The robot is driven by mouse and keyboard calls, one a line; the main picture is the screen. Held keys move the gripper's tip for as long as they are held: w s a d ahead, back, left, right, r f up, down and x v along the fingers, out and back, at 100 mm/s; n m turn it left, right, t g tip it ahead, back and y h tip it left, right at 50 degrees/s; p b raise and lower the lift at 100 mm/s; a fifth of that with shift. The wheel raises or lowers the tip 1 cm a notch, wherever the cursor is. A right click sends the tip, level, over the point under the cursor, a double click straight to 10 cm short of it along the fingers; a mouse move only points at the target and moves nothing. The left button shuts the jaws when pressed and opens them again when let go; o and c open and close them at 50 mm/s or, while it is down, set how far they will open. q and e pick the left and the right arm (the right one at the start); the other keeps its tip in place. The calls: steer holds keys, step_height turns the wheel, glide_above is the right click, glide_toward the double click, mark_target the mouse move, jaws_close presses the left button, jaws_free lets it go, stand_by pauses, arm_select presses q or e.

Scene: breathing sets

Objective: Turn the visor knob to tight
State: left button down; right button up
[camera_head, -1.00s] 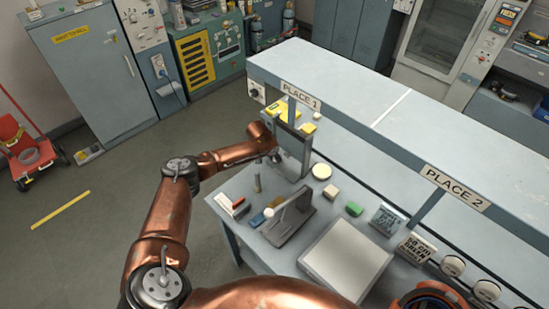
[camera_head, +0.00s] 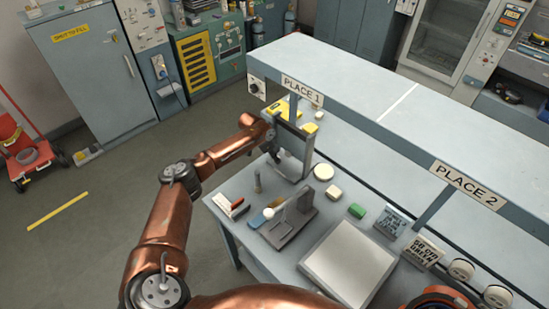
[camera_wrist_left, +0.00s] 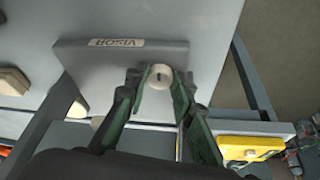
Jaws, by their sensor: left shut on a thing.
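The visor knob (camera_wrist_left: 159,73) is a white round knob with a small dark mark on its face. It sits on a grey panel (camera_wrist_left: 85,60) whose VISOR label (camera_wrist_left: 117,43) reads upside down in the left wrist view. My left gripper (camera_wrist_left: 158,88) has one green-lined finger on each side of the knob and is shut on it. In the head view, the grey panel (camera_head: 300,157) stands upright near PLACE 1, and my left gripper (camera_head: 274,147) is against its left side. The knob is hidden there. No tight or loose marking is readable. My right gripper is out of view.
A yellow item (camera_wrist_left: 245,147) lies near the gripper in the wrist view.

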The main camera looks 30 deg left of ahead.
arm_select(q)
steer(key=c, duration=1.7)
jaws_free()
steer(key=shift+r, duration=0.1)
steer(key=shift+o, duration=0.2)
steer(key=shift+a, duration=0.1)
steer(key=v, duration=0.8)
